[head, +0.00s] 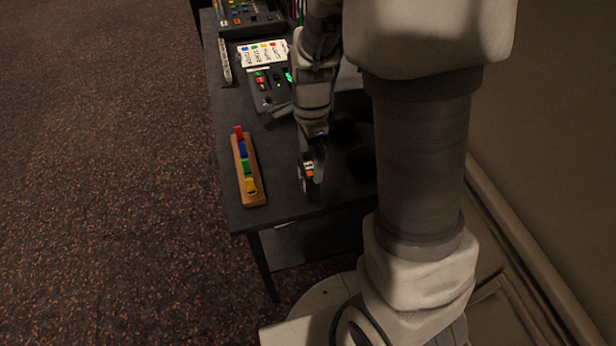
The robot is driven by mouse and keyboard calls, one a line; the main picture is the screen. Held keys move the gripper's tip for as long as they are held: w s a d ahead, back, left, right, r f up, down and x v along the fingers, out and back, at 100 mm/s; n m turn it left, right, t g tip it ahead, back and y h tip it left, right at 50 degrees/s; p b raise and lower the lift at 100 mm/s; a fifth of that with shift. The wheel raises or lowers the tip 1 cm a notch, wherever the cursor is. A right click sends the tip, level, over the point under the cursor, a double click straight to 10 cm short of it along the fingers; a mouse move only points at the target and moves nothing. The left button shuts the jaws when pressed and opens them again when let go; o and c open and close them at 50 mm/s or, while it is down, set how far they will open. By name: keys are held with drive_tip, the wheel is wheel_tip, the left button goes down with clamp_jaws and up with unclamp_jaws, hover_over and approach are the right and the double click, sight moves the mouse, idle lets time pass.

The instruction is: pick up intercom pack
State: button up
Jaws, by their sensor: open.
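My gripper (311,180) hangs from my arm and points down over the near part of the dark desk. It is open. A small dark item with a white and orange patch (309,169) shows right at the fingers; it may be the intercom pack. My fingers hide much of it, and I cannot tell whether they touch it.
The dark desk (278,200) has a wooden strip with red, blue, green and yellow pieces (244,168) to the left of my gripper. A panel with lit buttons and a white label card (263,54) stands farther back, with a mixing console (245,14) behind it. Dark shapes right of my gripper are unclear.

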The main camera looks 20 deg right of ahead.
sight(309, 166)
wheel_tip(309, 166, down, 4)
drive_tip(key=shift+a+r+b, duration=0.15)
drive_tip(key=shift+r+b, duration=0.05)
drive_tip(key=shift+b, duration=0.2)
drive_tip(key=c, duration=1.5)
